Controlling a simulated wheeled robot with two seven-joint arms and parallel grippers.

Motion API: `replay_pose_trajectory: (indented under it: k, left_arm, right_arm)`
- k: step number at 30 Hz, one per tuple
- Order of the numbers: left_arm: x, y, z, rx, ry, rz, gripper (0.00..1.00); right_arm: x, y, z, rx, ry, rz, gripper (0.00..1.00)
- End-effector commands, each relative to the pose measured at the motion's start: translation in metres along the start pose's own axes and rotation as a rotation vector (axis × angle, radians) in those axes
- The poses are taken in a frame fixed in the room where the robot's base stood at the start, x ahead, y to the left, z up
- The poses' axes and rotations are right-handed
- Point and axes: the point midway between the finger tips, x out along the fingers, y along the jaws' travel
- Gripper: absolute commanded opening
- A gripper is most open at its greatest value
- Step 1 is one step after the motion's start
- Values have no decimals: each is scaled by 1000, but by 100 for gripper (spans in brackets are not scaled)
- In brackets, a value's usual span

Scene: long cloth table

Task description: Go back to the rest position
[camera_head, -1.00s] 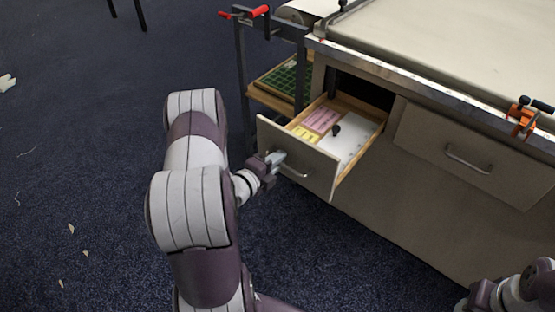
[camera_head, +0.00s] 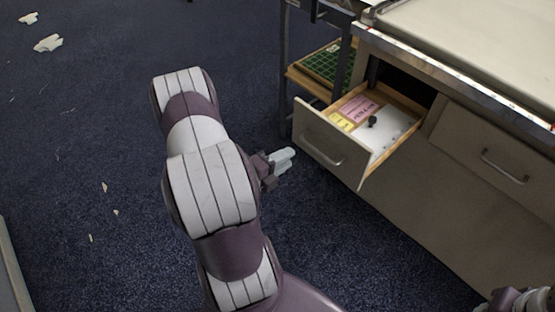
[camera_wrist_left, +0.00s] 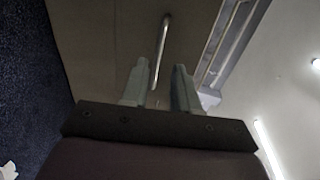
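My left gripper (camera_head: 283,160) is off the drawer, a short way left of its front in the head view. Its two pale fingers stand apart with nothing between them in the left wrist view (camera_wrist_left: 160,88). The drawer (camera_head: 330,148) is pulled out from the cabinet. Its metal handle (camera_head: 322,152) is free, and the handle also shows beyond the fingertips in the left wrist view (camera_wrist_left: 162,45). Part of my right arm shows at the bottom right corner of the head view; whether its gripper is open or shut cannot be made out.
The open drawer holds pink and yellow papers, a white sheet and a small dark object (camera_head: 373,121). A shut drawer (camera_head: 490,160) is to its right. A shelf cart with a green mat (camera_head: 328,64) stands left of the cabinet. The blue carpet has pale scraps (camera_head: 48,44).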

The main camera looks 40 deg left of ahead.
Motion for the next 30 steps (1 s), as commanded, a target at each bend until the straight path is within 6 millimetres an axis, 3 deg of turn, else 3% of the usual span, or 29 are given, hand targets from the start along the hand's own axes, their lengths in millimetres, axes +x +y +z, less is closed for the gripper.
replay_pose_trajectory:
  k: [3, 6, 24, 26, 28, 30]
  left_arm:
    - [-18, 0, 1, -2, -3, 1, 30]
    - [-24, 0, 0, 0, 0, 1, 30]
    - [-25, 1, 0, -39, 2, 5, 30]
    - [-25, 14, 0, -140, -3, 69, 30]
    - [-33, 51, 4, -373, -88, 243, 30]
    - [-53, 85, 22, -651, -278, 442, 30]
  right_arm:
    - [-3, 0, 0, 0, 0, 0, 43]
    - [-4, 0, 0, 0, 0, 0, 43]
    - [-3, 0, 0, 0, 0, 0, 43]
    - [-3, 0, 0, 0, 0, 0, 43]
    - [-3, 0, 0, 0, 0, 0, 43]
    - [-4, 0, 0, 0, 0, 0, 43]
